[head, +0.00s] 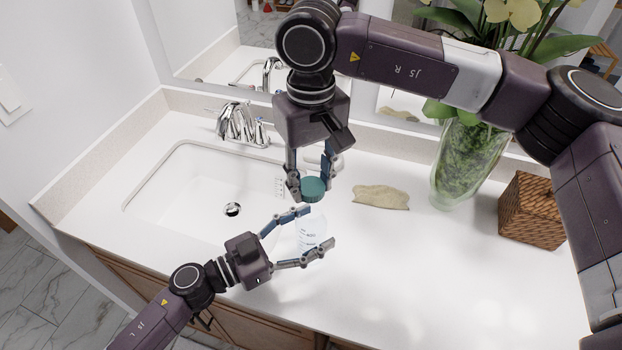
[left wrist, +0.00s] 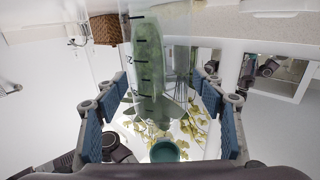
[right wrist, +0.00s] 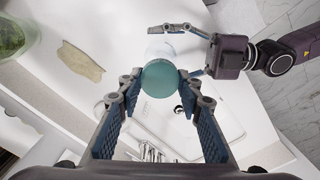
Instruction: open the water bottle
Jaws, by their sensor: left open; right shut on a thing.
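The clear water bottle (head: 311,232) with dark scale marks stands on the counter in front of the basin's right side. Its teal cap (head: 313,188) is at the top. My right gripper (head: 312,192) comes from above and is shut on the cap, seen between its fingertips in the right wrist view (right wrist: 160,78). I cannot tell whether the cap is still joined to the bottle. My left gripper (head: 318,229) is open, with one finger on each side of the bottle body. In the left wrist view the see-through bottle (left wrist: 150,60) lies between its fingers.
A white sink (head: 180,195) with a chrome faucet (head: 240,125) is at the left. A beige cloth-like piece (head: 381,197), a glass vase (head: 465,165) with flowers and a woven box (head: 533,210) stand to the right. The front right counter is clear.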

